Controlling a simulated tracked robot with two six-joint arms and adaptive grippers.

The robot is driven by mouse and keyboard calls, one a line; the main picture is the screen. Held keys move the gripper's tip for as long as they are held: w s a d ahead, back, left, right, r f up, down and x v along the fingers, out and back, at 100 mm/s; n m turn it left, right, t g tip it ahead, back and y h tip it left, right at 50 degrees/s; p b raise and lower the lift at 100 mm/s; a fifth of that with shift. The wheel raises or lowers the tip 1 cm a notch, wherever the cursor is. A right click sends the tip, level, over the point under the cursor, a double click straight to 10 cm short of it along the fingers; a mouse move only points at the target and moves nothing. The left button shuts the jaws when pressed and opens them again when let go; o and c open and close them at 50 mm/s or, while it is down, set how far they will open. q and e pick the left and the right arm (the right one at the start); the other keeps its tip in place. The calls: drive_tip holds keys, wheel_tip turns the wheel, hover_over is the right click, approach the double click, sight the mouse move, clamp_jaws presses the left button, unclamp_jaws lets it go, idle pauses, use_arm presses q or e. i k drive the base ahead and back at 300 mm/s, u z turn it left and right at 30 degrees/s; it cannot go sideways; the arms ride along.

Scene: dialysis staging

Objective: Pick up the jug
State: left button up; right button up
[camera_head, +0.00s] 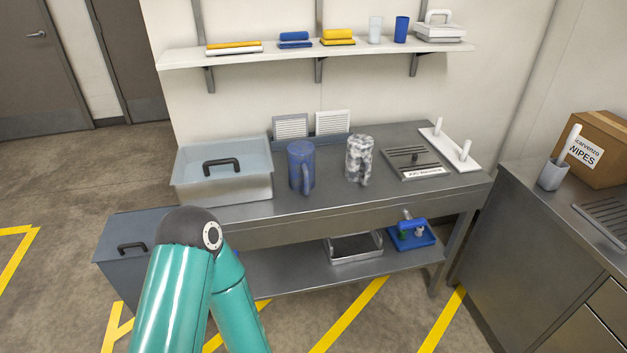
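A blue translucent jug (301,166) stands upright on the metal table (262,221), with its handle toward the front. A second jug-like vessel, mottled grey and white (359,160), stands upright to its right, also with a handle toward the front. The two are apart. A bent teal arm link of mine rises from the bottom left, in front of the table's left part. Neither of my grippers is in the picture.
A metal plate labelled jug washer (416,163) and a white board with pegs (449,149) are at right. A wall shelf (288,53) hangs above. The table's front strip is clear.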

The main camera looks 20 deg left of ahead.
sight(300, 153)
drive_tip(key=u, duration=0.2)
drive_tip(key=i, duration=0.85)
drive_tip(key=z, duration=0.1)
